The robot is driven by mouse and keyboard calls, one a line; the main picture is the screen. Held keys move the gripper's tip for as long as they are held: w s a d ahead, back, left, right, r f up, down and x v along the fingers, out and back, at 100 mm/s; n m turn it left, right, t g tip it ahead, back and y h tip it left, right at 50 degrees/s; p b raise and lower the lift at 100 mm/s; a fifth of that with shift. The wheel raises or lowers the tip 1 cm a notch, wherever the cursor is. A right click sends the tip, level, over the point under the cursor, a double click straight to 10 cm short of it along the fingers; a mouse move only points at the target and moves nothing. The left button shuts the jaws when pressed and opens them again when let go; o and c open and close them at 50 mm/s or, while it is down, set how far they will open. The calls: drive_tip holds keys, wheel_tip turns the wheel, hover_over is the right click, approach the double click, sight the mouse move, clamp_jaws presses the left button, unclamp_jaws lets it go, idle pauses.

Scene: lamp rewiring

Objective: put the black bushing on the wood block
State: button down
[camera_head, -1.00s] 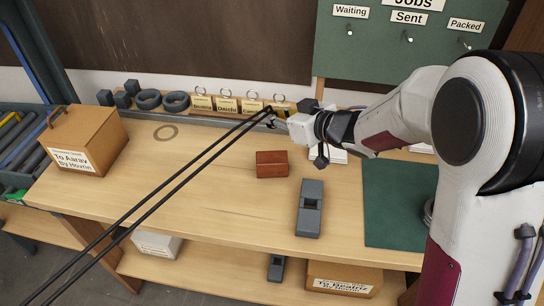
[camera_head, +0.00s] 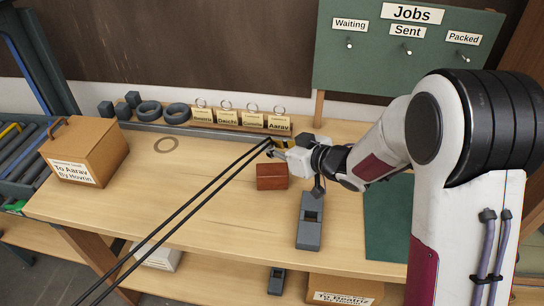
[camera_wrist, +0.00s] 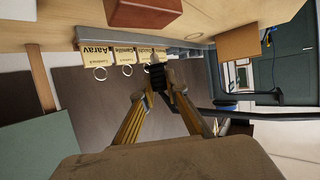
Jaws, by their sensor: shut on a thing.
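The wood block (camera_head: 271,182) is reddish brown and lies on the workbench. In the wrist view it shows upside down at the top edge (camera_wrist: 143,11). My gripper (camera_head: 272,150) is just behind and above the block in the head view, apart from it. In the wrist view its brass-coloured fingers (camera_wrist: 155,84) close on a small black piece, the black bushing (camera_wrist: 154,74). The bushing is too small to make out in the head view. Where the fingertips grip it is partly hidden.
Two long black rods (camera_head: 185,209) cross the bench to my gripper. A grey tool (camera_head: 309,232) lies right of the block. Tagged rings (camera_head: 228,117) and dark round parts (camera_head: 149,110) line the back. A cardboard box (camera_head: 88,151) stands left.

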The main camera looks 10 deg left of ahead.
sight(272, 157)
drive_tip(key=shift+f, duration=0.2)
drive_tip(key=shift+f, duration=1.85)
drive_tip(key=shift+f, duration=0.15)
drive_tip(key=c, duration=2)
unclamp_jaws()
drive_tip(key=shift+s+d+r, duration=0.2)
drive_tip(key=shift+d+r, duration=0.1)
drive_tip(key=shift+d, duration=0.05)
drive_tip(key=shift+v, duration=5.6)
